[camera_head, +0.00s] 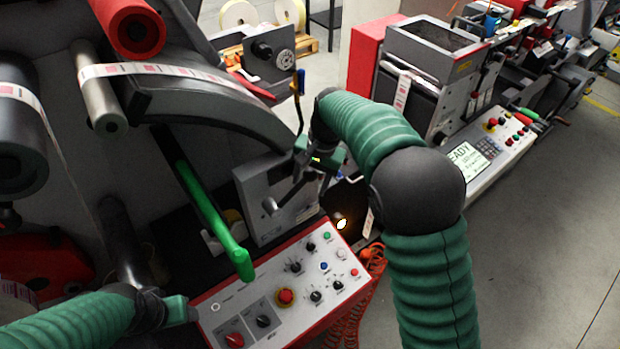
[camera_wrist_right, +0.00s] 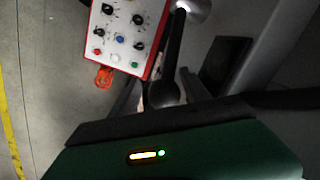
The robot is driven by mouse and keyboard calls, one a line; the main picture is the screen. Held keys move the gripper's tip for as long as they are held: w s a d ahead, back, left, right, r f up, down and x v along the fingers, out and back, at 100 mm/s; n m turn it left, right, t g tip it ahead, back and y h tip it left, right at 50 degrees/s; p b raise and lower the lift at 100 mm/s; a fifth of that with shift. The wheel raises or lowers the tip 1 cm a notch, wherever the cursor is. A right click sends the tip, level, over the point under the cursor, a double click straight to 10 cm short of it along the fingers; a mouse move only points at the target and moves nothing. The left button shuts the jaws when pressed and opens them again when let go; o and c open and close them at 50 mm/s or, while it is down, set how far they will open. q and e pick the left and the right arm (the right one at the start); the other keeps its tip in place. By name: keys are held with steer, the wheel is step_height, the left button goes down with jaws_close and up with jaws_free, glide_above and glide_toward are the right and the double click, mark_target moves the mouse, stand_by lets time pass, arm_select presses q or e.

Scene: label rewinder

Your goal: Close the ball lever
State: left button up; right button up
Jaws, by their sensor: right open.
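The ball lever (camera_head: 288,192) is on the front of a grey box on the machine. Its rounded grey hub is at the lower left, and its arm rises to my right gripper (camera_head: 308,166). In the right wrist view the lever is a dark bar (camera_wrist_right: 174,50) with a black ball (camera_wrist_right: 163,92) at its near end. The ball appears between the fingers of my open right gripper (camera_wrist_right: 160,97); contact cannot be told. My left gripper (camera_head: 186,310) is at the lower left, away from the lever; its jaw opening is unclear.
A control panel (camera_head: 325,255) with knobs and buttons lies below the lever. A green handle (camera_head: 215,220) stands to the left, and a blue-tipped lever (camera_head: 299,82) rises behind my right gripper. Rollers and a label web fill the left. Open floor (camera_head: 545,220) is at the right.

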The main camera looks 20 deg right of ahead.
steer(key=shift+a, duration=0.25)
steer(key=shift+w+a+f, duration=0.1)
steer(key=shift+w+a, duration=0.05)
steer(key=shift+a, duration=0.05)
steer(key=c, duration=0.3)
steer(key=shift+c, duration=1.2)
steer(key=shift+d, duration=0.25)
jaws_close()
steer(key=shift+a, duration=0.1)
